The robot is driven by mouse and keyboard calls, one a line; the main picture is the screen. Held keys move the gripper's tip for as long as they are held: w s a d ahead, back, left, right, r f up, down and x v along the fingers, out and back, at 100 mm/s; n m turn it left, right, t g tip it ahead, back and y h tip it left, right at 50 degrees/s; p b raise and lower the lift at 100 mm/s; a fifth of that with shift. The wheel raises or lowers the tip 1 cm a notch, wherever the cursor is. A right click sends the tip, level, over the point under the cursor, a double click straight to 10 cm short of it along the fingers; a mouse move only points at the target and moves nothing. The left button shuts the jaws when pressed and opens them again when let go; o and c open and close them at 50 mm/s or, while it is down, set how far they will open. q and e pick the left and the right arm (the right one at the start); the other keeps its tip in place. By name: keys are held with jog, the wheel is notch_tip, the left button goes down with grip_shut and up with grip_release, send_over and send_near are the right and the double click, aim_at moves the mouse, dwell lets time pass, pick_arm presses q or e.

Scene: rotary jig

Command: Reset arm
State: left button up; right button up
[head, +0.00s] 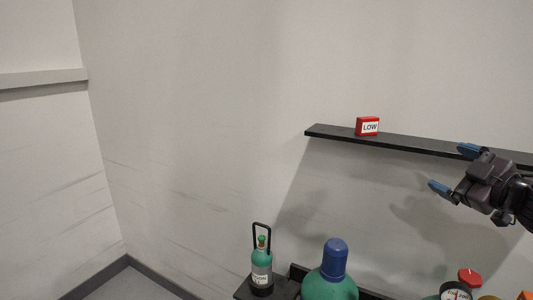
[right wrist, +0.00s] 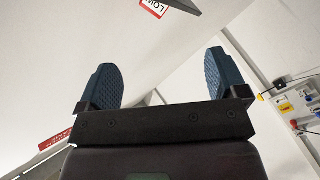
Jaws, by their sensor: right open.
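My right gripper (head: 450,168) is at the right side of the head view, in front of the wall and near the black shelf (head: 420,145). Its two blue fingertips are spread apart with nothing between them. The right wrist view also shows the open fingers (right wrist: 165,82), empty. A red block labelled LOW (head: 368,126) stands on the shelf, to the left of the gripper and apart from it. Part of its label shows at the top of the right wrist view (right wrist: 156,6). My left gripper is in neither view.
Below the shelf stand a small green cylinder (head: 261,262) with a black handle and a larger green cylinder with a blue cap (head: 334,262). A gauge (head: 455,291) and a red knob (head: 470,278) are at the lower right. The wall left of the shelf is clear.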

jog(key=s+a+f+m+g+h+b, duration=0.1)
jog(key=s+a+f+m, duration=0.15)
jog(key=f, duration=1.25)
jog(key=s+a+f+m+h, duration=0.15)
jog(key=s+f, duration=0.25)
jog(key=f, duration=1.1)
pick_arm(q)
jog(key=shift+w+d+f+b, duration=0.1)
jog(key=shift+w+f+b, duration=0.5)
jog(key=shift+b, duration=0.25)
pick_arm(e)
jog(key=s+a+f+m+g+h, duration=0.1)
jog(key=s+f+m, duration=0.3)
jog(key=s+f, duration=0.5)
jog(key=s+a+f+m+g+h, duration=0.2)
jog(key=s+a+f+m+g, duration=0.1)
jog(key=s+f, duration=0.7)
jog(key=shift+a+f+m, duration=0.6)
jog(key=shift+a, duration=0.25)
jog(key=shift+s, duration=0.1)
